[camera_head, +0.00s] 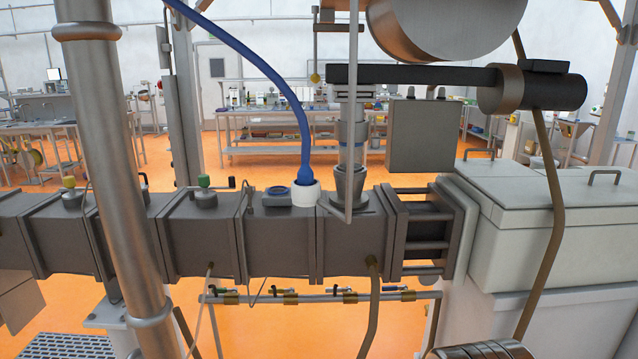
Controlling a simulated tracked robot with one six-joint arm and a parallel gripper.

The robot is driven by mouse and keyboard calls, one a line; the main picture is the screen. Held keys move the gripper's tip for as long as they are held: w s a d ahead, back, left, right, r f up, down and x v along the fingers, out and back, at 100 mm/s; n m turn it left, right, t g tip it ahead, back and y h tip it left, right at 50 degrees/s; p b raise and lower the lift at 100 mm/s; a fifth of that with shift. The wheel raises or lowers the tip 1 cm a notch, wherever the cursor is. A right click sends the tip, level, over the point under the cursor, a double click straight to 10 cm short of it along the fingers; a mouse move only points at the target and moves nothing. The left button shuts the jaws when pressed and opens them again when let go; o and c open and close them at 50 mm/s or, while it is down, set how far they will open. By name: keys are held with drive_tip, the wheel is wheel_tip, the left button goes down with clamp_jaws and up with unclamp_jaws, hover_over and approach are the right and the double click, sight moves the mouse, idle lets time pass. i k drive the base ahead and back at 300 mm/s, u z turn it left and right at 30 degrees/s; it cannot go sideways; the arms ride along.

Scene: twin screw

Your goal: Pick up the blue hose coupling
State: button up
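A blue hose (262,62) hangs from the top of the view and curves down to the right. Its lower end widens into a blue hose coupling (305,174), upright, with its bottom at a white collar (305,193) on top of the dark barrel (282,240). I cannot tell how far the coupling sits inside the collar. My gripper does not show in this view, and nothing is seen holding the coupling.
A metal feed column (352,180) stands close right of the coupling, under a dark horizontal bar (410,76). A thick upright pipe (110,150) crosses the left foreground. A thin pipe with small valves (320,297) runs below the barrel. A grey housing (550,220) stands right.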

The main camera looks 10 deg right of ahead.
sight(305, 174)
drive_tip(key=z, duration=0.05)
drive_tip(key=i, duration=0.85)
drive_tip(key=u, duration=3.1)
